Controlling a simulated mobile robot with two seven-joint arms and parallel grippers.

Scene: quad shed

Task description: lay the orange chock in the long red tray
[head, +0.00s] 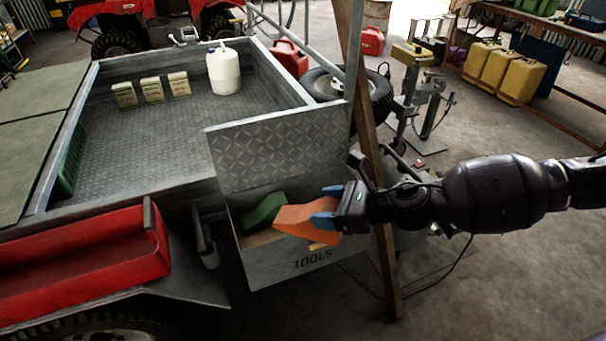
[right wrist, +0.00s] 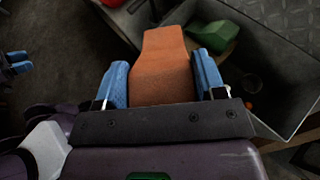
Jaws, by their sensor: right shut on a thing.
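The orange chock (head: 306,217) is held in my right gripper (head: 334,214), its blue fingers shut on the chock's sides. In the right wrist view the chock (right wrist: 161,68) points away from the gripper (right wrist: 161,84). It is at the opening of the grey toolbox and covers part of its front rim in the head view. The long red tray (head: 165,262) is at the left, on the trailer's near side; the part I see is empty. Blue fingers at the left edge of the right wrist view look like my left gripper (right wrist: 16,62); their gap is unclear.
The toolbox (head: 290,266) marked TOOLS has its lid (head: 280,150) raised and a green chock (head: 263,213) inside. A handle (head: 204,240) stands between toolbox and tray. A brown post (head: 385,262) rises beside my right arm. The trailer bed holds a white container (head: 223,72).

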